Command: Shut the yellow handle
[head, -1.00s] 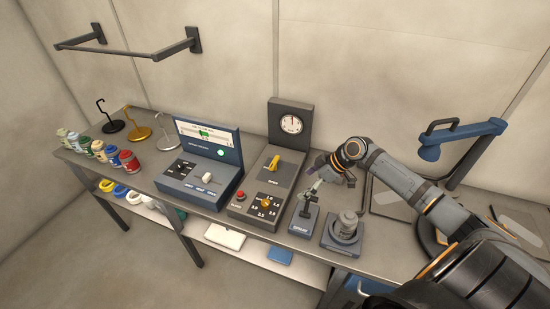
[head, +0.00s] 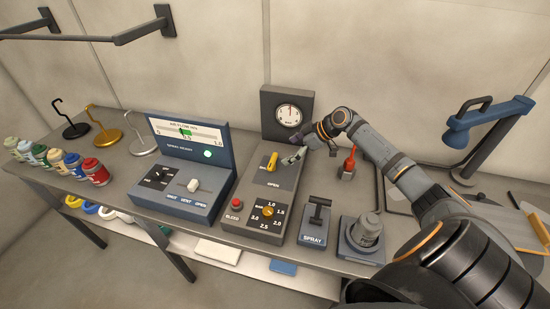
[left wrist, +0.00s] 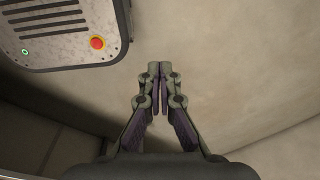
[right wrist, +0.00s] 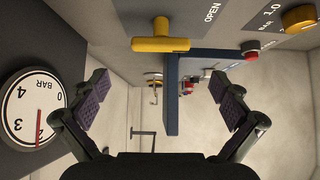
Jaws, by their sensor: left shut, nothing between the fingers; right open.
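The yellow handle (head: 272,161) sits on the upper face of the grey panel, above the OPEN label. In the right wrist view it is a yellow T-shaped handle (right wrist: 160,44), with its bar lying across the picture. My right gripper (head: 291,157) is open just right of the handle. In the right wrist view its spread fingers (right wrist: 160,84) are empty, with the handle beyond and above them, not between them. My left gripper (left wrist: 159,70) is shut and empty; it is out of the head view.
A gauge (head: 289,114) stands behind the handle. A red button (head: 236,203) and an orange knob (head: 267,211) sit in front. The blue airflow console (head: 190,187) stands left. The black spray lever (head: 318,212) and a red-handled item (head: 348,162) are to the right.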

